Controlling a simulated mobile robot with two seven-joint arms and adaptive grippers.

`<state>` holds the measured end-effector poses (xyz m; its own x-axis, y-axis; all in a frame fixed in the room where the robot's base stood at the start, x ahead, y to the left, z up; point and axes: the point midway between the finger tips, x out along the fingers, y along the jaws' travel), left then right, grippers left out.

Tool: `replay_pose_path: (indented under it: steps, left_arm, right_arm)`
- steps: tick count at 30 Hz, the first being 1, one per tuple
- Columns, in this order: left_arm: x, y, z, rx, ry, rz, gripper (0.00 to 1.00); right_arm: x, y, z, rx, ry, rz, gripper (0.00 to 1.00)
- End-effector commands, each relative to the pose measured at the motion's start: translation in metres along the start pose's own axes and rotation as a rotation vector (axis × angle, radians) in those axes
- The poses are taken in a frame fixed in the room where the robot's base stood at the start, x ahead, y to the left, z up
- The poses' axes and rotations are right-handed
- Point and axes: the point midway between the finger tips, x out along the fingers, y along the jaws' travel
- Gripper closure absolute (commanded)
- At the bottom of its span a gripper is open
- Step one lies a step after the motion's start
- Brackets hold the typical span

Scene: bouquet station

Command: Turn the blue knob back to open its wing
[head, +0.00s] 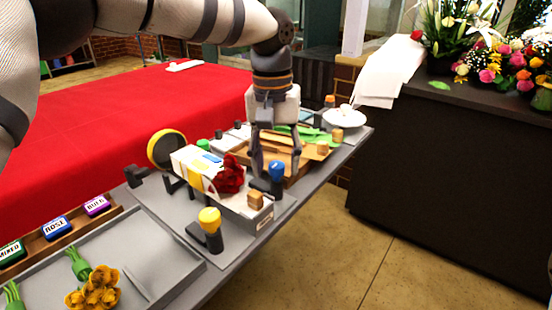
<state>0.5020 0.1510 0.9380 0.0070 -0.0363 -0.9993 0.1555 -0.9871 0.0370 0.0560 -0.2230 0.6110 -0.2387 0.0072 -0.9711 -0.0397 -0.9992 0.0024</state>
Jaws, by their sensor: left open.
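The blue knob (277,168) stands on a dark post at the near edge of the grey station, right of the red roses (231,175). My left gripper (275,165) points down over it, with its fingers open. In the picture the knob shows between the two fingers; I cannot tell whether either touches it. The roses lie in a white wrap (194,164) on the station. Which panel is the blue knob's wing is unclear from here, partly hidden by the gripper. My right gripper is out of view.
A yellow knob (209,219) stands nearer, left of the blue one. Behind the gripper are a wooden tray (236,155), wooden blocks and a white dish (344,118). A grey tray (134,258) with yellow flowers (94,288) lies at front left. The floor right of the station is clear.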

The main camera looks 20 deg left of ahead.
Motion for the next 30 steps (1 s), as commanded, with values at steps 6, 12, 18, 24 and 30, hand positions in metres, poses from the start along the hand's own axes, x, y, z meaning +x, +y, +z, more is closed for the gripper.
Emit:
replay_pose_path:
  steps: [6, 12, 18, 24, 30]
  left_arm:
    - [-0.0003, 0.0, -0.0001, 0.0, 0.0, 0.0, 0.95]
    - [-0.0005, -0.0001, -0.0001, 0.002, 0.0, 0.0, 1.0]
    - [-0.0012, -0.0001, 0.0, 0.045, -0.001, 0.0, 1.0]
    - [-0.0024, 0.0, -0.0005, 0.169, -0.003, -0.001, 1.0]
    - [-0.002, -0.0001, -0.0008, 0.351, -0.01, -0.002, 1.0]
  right_arm:
    - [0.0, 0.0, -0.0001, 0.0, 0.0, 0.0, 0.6]
    - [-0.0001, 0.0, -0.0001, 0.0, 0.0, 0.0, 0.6]
    - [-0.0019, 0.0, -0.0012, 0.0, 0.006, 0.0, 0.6]
    - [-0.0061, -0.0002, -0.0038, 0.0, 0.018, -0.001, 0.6]
    - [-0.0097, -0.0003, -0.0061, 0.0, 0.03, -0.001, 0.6]
